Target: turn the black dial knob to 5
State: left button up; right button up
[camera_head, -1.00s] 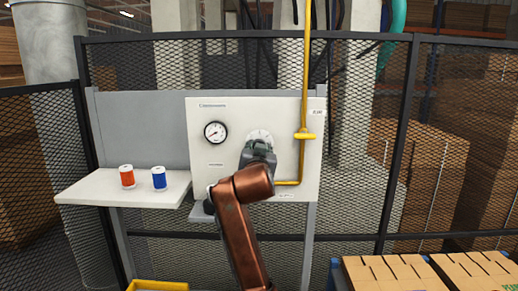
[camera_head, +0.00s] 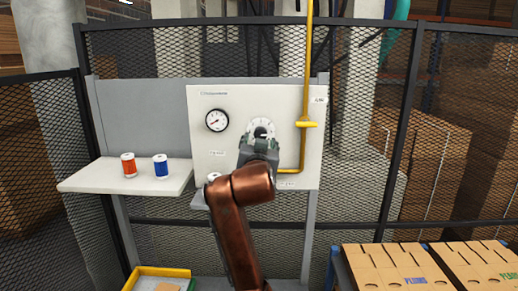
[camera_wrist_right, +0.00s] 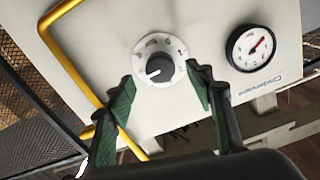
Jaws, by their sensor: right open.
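The black dial knob (camera_wrist_right: 159,69) sits on a round white scale plate on the white panel (camera_wrist_right: 200,22). In the right wrist view the knob lies between and beyond the fingertips of my right gripper (camera_wrist_right: 160,84), which is open with green-lined fingers. The fingers appear apart from the knob. In the head view the right gripper (camera_head: 259,146) is in front of the lower part of the dial, and the knob (camera_head: 261,132) shows just above it. The scale's numbers are too small to read surely. My left gripper is not in view.
A round gauge (camera_head: 217,120) is left of the dial, and a yellow pipe (camera_head: 306,80) with a yellow handle runs to its right. A white shelf (camera_head: 90,180) holds an orange can (camera_head: 129,165) and a blue can (camera_head: 160,166). Cardboard boxes (camera_head: 400,268) are at lower right.

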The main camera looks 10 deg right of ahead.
jog(key=v, duration=0.6)
jog(key=shift+w+f, duration=0.1)
jog(key=shift+w, duration=0.05)
